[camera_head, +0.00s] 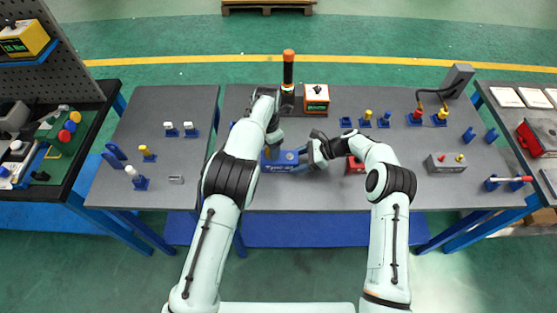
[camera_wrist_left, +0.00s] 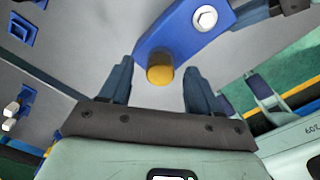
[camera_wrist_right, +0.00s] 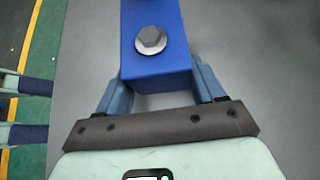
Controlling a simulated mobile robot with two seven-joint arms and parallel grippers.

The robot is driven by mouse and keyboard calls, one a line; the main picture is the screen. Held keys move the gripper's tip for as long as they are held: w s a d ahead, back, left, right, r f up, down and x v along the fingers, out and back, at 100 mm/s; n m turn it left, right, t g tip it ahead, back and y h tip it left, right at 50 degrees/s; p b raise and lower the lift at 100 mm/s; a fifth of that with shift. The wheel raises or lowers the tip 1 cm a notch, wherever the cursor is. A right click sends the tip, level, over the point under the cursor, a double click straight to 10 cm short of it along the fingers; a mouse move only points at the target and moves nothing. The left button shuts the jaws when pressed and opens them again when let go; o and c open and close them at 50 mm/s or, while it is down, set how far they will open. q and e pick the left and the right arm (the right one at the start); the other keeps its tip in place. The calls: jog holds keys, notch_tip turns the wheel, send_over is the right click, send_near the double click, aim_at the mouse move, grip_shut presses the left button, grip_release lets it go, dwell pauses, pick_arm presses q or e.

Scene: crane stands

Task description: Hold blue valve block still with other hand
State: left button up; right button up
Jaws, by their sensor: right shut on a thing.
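The blue valve block (camera_head: 287,159) lies on the middle table, with my two grippers at it. My right gripper (camera_head: 311,155) is shut on its right end; in the right wrist view the blue block (camera_wrist_right: 155,68) sits between the fingers, with a grey hex bolt (camera_wrist_right: 150,40) on top. My left gripper (camera_head: 270,146) is open over the left part of the block. In the left wrist view, a yellow cylindrical stub (camera_wrist_left: 160,75) on the block's rounded end (camera_wrist_left: 158,42) lies between the spread fingers, with gaps on both sides.
A red block (camera_head: 355,165) lies right of my right gripper. Behind stand an orange-topped post (camera_head: 288,68) and an orange-white box (camera_head: 316,97). Blue holders with coloured knobs and a grey box (camera_head: 445,162) are on the right. The table's front strip is mostly clear.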

pick_arm(q)
jog(key=shift+f, duration=0.1)
jog(key=shift+c, duration=0.7)
